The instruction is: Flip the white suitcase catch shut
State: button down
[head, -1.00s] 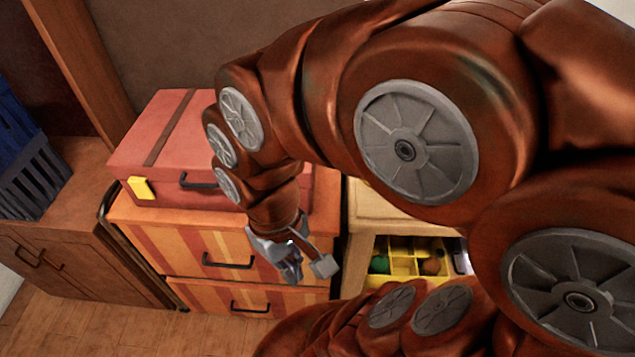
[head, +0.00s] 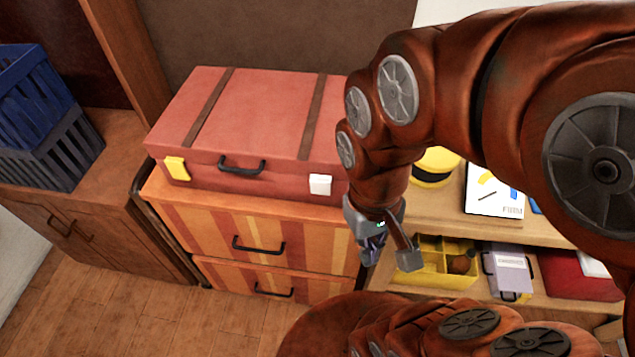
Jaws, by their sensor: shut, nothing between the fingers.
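The red suitcase (head: 255,105) lies flat and closed on a striped chest of drawers (head: 219,235) in the head view. Its white catch (head: 320,185) is on the front face at the right end; I cannot tell whether it is flipped open or shut. A yellow catch (head: 177,168) is at the left end, with a dark handle (head: 242,164) between them. My gripper (head: 387,266) points down, to the right of and lower than the white catch, apart from it. It is shut and empty. My arm hides the suitcase's right end.
A shelf to the right holds a yellow divided box (head: 446,262), a grey case (head: 509,270), a red box (head: 577,277) and a picture card (head: 494,190). Blue crates (head: 45,115) stand on a brown cabinet at left. The floor in front of the drawers is clear.

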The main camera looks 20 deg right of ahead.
aim_at(320, 185)
jog(key=u, duration=0.4)
jog(key=k, duration=0.8)
jog(key=u, duration=0.55)
